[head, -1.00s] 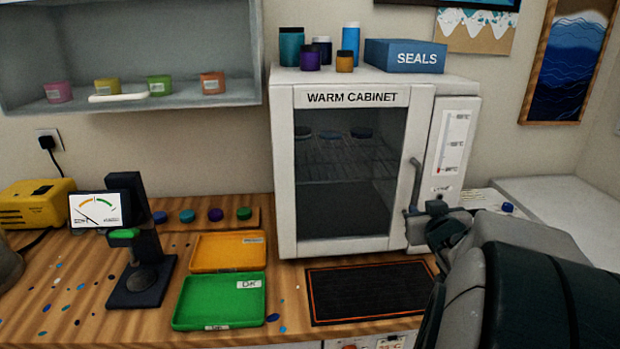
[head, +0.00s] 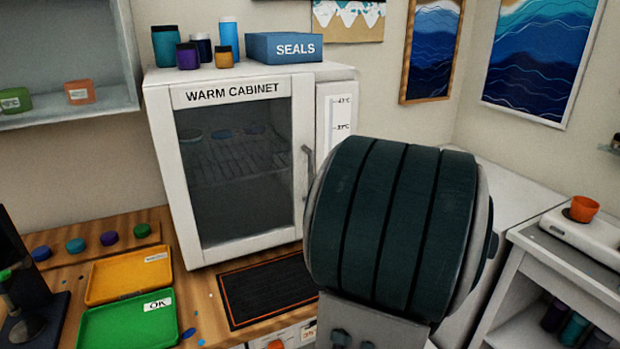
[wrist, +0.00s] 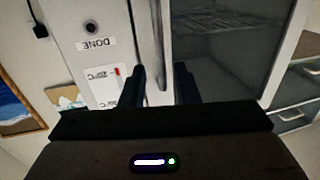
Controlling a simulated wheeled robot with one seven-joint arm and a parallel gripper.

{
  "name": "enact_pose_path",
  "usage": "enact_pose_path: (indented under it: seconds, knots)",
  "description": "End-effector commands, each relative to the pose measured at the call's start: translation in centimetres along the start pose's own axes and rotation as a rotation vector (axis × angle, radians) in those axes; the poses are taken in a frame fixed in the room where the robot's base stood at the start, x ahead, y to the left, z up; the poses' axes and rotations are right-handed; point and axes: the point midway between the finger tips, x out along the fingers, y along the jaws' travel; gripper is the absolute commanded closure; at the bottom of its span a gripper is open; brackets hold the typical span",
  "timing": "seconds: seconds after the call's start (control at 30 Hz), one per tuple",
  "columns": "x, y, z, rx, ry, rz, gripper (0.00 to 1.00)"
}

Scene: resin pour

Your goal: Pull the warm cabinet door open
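The white warm cabinet (head: 168,150) stands on the wooden counter. Its glass door (head: 240,170) looks shut, flush with the front. The grey upright door handle (head: 306,172) is on the door's right side, its lower part close to my arm. In the upside-down wrist view, my gripper (wrist: 162,80) is open, fingers apart, facing the cabinet front. The handle (wrist: 159,50) lines up between the two fingers, and no finger is seen pressing on it. In the head view my arm hides the gripper.
A dark mat (head: 265,290) lies before the cabinet. Yellow (head: 130,275) and green (head: 125,322) trays are to its left. Jars and a blue SEALS box (head: 284,47) stand on top. At right, an orange cup (head: 583,208) sits on a white device.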

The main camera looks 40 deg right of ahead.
Motion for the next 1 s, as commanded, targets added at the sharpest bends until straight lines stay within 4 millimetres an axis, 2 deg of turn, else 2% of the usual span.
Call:
enact_pose_path:
  seconds: [0.1, 0.33, 0.5, 0.77, 0.8, 0.9, 1.0]
  knots:
    - [2.6, 0.0, 0.0, 0.001, -0.001, -0.002, 0.72]
    - [6.2, 0.0, 0.0, 0.000, -0.001, 0.000, 0.72]
    - [7.3, 0.0, 0.0, 0.000, 0.000, 0.001, 0.72]
    - [7.4, 0.0, 0.0, -0.001, 0.000, 0.002, 0.72]
    - [7.4, 0.0, 0.0, -0.001, 0.000, 0.002, 0.74]
    - [7.4, 0.0, 0.0, -0.001, 0.000, 0.002, 1.00]
    - [7.4, 0.0, 0.0, -0.001, 0.000, 0.002, 1.00]
